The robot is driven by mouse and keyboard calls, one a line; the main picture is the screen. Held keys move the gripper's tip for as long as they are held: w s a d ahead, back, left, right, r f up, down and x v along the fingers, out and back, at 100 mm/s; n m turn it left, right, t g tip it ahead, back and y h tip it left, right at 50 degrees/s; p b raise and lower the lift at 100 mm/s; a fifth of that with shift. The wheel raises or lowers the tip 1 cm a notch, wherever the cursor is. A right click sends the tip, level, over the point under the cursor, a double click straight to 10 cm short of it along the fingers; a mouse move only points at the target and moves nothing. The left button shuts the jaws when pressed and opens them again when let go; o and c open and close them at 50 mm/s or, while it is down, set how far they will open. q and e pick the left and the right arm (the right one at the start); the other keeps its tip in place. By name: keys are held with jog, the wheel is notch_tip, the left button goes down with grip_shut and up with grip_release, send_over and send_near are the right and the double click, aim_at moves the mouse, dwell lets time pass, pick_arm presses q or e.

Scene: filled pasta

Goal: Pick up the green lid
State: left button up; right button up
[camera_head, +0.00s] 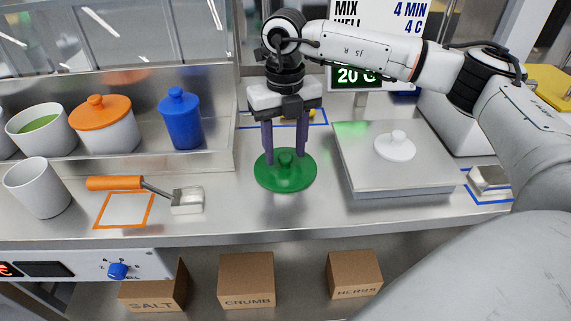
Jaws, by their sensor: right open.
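The green lid (285,180) is a flat round disc with a small knob on top. It lies on the steel counter near the middle of the head view. My right gripper (285,160) points straight down over it and is open. Its two dark fingers stand on either side of the knob, with visible space between them and the knob. The fingertips are close to the lid; I cannot tell whether they touch it. My left gripper is not in view.
A scale-like steel box (390,175) with a white lid (397,145) stands to the right. A blue jar (181,120) and an orange-lidded pot (103,130) stand behind. The counter around the green lid is clear.

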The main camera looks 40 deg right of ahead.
jog(key=shift+f, duration=0.3)
jog(key=c, duration=1.1)
